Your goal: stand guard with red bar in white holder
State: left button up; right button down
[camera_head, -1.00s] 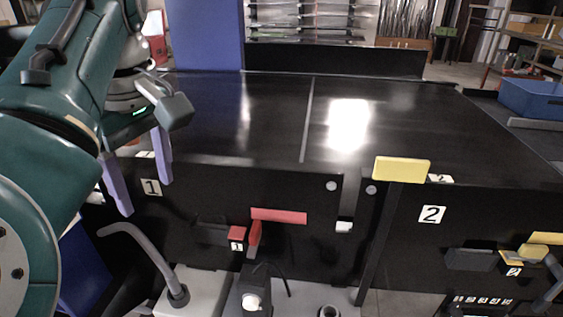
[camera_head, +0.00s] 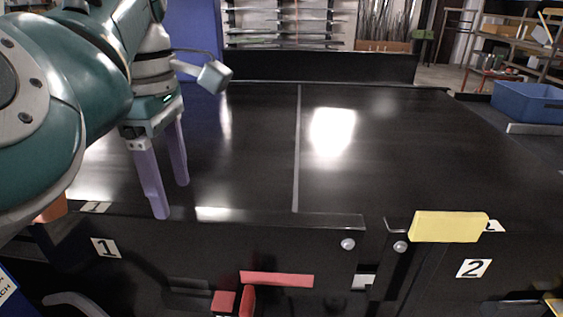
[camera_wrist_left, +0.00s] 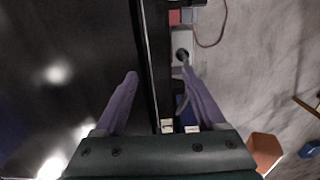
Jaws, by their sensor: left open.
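In the left wrist view the fingers (camera_wrist_left: 160,73) stand either side of the black panel edge, apart from the red parts (camera_wrist_left: 174,17).
A yellow bar (camera_head: 448,227) stands above the panel labelled 2. The black conveyor top (camera_head: 385,165) is clear. A red block (camera_head: 223,300) and red lever (camera_head: 247,301) are below the red bar. A blue bin (camera_head: 528,102) stands at the right. An orange piece (camera_wrist_left: 265,150) is beside my wrist.

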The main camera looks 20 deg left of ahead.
aim_at(173, 212)
pick_arm(q)
jog(key=f, duration=0.1)
jog(key=f+p, duration=0.1)
jog(key=f, duration=0.1)
jog(key=f+p, duration=0.1)
jog(key=shift+s+a+f, duration=0.25)
jog(key=shift+s, duration=0.05)
jog(key=shift+f, duration=0.35)
jog(key=shift+f, duration=0.25)
grip_shut()
dwell(0.5)
jog(key=shift+w+r, duration=0.1)
dwell(0.8)
